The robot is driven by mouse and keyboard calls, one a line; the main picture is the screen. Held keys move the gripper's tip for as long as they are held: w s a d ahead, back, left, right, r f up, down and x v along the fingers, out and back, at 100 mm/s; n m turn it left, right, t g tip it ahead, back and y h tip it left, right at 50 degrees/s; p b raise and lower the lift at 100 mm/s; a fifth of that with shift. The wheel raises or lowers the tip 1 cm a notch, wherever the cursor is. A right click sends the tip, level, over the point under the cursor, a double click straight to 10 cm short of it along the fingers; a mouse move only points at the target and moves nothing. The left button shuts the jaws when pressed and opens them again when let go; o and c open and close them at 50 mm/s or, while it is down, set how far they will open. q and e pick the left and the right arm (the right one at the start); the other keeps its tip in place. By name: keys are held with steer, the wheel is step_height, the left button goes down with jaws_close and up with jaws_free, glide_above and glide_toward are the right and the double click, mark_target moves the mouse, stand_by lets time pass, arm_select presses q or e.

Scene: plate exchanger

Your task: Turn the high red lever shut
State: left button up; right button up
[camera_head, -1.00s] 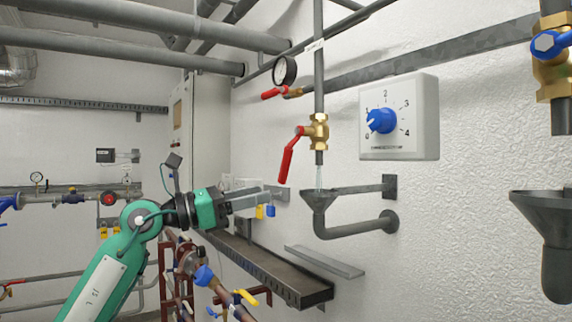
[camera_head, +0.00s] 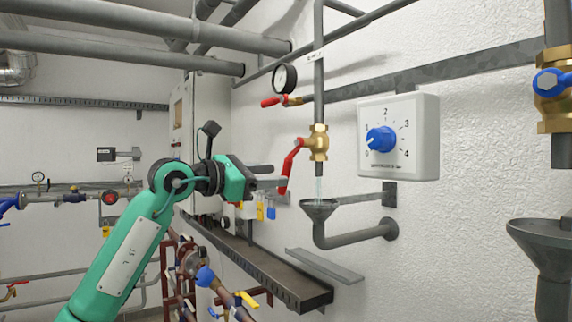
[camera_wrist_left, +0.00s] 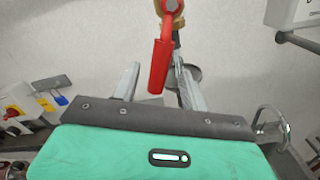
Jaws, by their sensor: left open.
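The red lever (camera_head: 290,165) hangs down at a slant from a brass valve (camera_head: 318,143) on the vertical pipe. A thin stream of water runs from the pipe end into the dark funnel (camera_head: 320,208) below. My left gripper (camera_head: 272,180) is open, with its fingers by the lever's lower end. In the left wrist view the lever (camera_wrist_left: 160,65) stands between the two spread fingers; I cannot tell whether either touches it. My right gripper is not in view.
A smaller red handle (camera_head: 270,101) sits by a round gauge (camera_head: 285,77) above. A white box with a blue knob (camera_head: 381,139) is on the wall to the right. A metal tray (camera_head: 265,265) and a thin shelf (camera_head: 325,265) lie below.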

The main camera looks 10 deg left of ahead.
mark_target(282, 174)
arm_select(q)
steer(key=shift+p+x, duration=0.65)
steer(key=shift+x, duration=1.55)
steer(key=shift+c, duration=0.3)
jaws_close()
